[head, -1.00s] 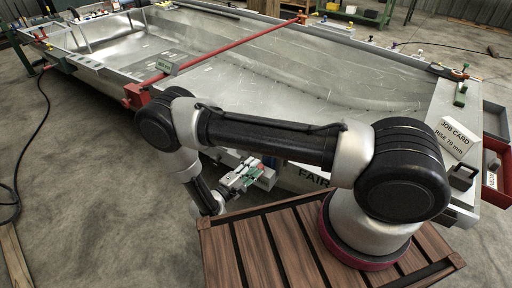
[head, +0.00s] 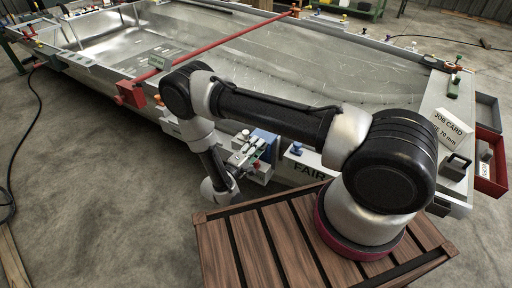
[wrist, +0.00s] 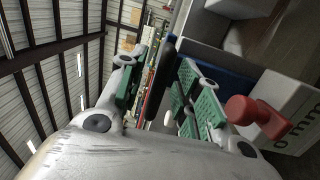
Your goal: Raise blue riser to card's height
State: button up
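A blue upright part (head: 266,139), which looks like the blue riser, stands at the hull's near side in the head view. A blue surface (wrist: 222,73) shows behind the right finger in the wrist view; its lower part is hidden. My gripper (head: 247,153) is close in front of the blue part. In the wrist view my gripper (wrist: 160,92) has its green-padded fingers apart, with nothing clearly held between them. Contact with the riser cannot be told. The white job card (head: 450,131) on the right reads a rise of 70 mm.
A red knob (wrist: 243,110) sits beside the right finger, by a white block (wrist: 292,112) marked "0 mm". A box marked FAIR (head: 308,166) with a blue knob (head: 297,148) stands right of my gripper. A red bar (head: 215,47) crosses the hull.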

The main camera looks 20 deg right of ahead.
grip_shut()
notch_tip(320, 180, up, 7)
jog(key=shift+r, duration=0.1)
dwell(0.4)
grip_release()
